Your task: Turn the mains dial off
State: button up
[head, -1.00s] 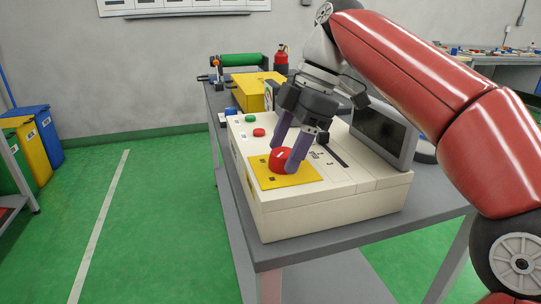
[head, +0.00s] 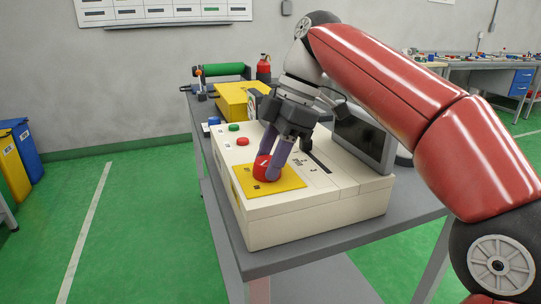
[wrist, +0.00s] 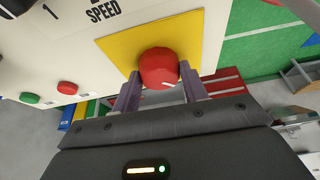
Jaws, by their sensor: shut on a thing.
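The mains dial (head: 261,168) is a round red knob with a white mark. It sits on a yellow plate (head: 293,181) on top of the cream control box (head: 300,219). My gripper (head: 268,165) is over the dial with its two purple fingers down on either side, shut on it. In the wrist view the red dial (wrist: 158,68) lies between the fingertips (wrist: 160,84), and the white mark shows on its near edge. The right finger hides part of the dial in the head view.
A green button (head: 234,127) and a red button (head: 243,142) are on the same box top. A dark screen (head: 362,140) stands at its right behind the gripper. A yellow box (head: 240,98) is farther back on the grey table (head: 330,250).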

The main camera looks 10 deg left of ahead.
jog(key=m, duration=0.2)
jog(key=m+t+b, duration=0.1)
jog(key=m, duration=0.1)
jog(key=shift+s+t+y, duration=0.15)
jog(key=shift+t+y, duration=0.15)
jog(key=m+t, duration=0.1)
jog(key=m, duration=0.3)
jog(key=shift+s+r+m+t, duration=0.1)
jog(key=shift+s+m+t, duration=0.05)
jog(key=shift+m+t, duration=0.25)
jog(key=m, duration=0.2)
jog(key=m+t+p, duration=0.1)
jog(key=m, duration=0.1)
jog(key=shift+s+t+h, duration=0.1)
jog(key=shift+t+h, duration=0.2)
jog(key=shift+h, duration=0.1)
jog(key=m+t+h, duration=0.1)
jog(key=m, duration=0.3)
jog(key=shift+a+m, duration=0.1)
jog(key=shift+m, duration=0.2)
jog(key=o, duration=1)
